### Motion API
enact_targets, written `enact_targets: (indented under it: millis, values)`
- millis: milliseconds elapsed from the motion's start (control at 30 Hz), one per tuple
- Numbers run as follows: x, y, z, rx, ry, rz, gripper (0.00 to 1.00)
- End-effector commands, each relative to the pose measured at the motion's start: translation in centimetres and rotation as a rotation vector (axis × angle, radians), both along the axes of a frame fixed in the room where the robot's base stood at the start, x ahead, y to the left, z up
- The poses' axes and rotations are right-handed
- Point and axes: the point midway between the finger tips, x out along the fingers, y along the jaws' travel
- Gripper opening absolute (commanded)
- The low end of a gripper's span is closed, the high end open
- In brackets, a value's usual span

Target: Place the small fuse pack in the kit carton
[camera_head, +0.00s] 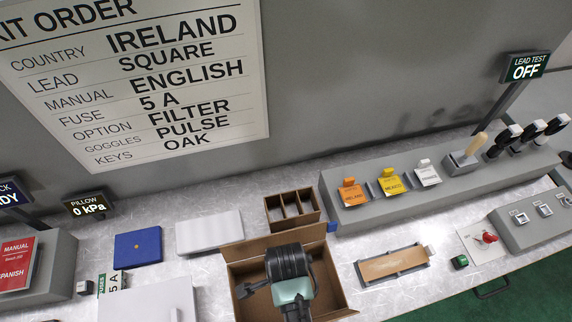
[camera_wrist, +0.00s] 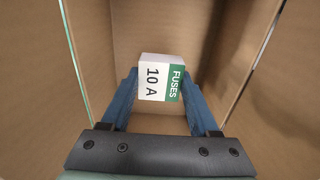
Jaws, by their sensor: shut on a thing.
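The kit carton (camera_head: 328,283) is an open brown cardboard box at the front middle in the head view. My gripper (camera_wrist: 160,90) reaches down into it, and my wrist hides much of its inside. In the wrist view, brown carton walls (camera_wrist: 92,35) surround the blue fingers. They are shut on a small white and green fuse pack (camera_wrist: 161,72) marked "FUSES 10 A", held between the fingertips. Whether the pack touches the carton floor I cannot tell. Another white and green piece marked "5 A" (camera_head: 113,283) shows at the left front of the table.
A brown divided tray (camera_head: 293,209) stands right behind the carton. A white slab (camera_head: 209,232) and a blue pad (camera_head: 138,246) lie to the left. A framed brown pad (camera_head: 393,264) lies to the right. The order board (camera_head: 140,75) reads "FUSE 5 A".

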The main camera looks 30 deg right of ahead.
Motion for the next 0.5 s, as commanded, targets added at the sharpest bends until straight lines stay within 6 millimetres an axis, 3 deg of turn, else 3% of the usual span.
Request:
enact_targets:
  millis: [233,500]
  values:
    - [0.0,0.0,-3.2,0.001,0.003,0.000,0.07]
    - [0.0,0.0,-3.8,0.000,0.000,0.000,0.07]
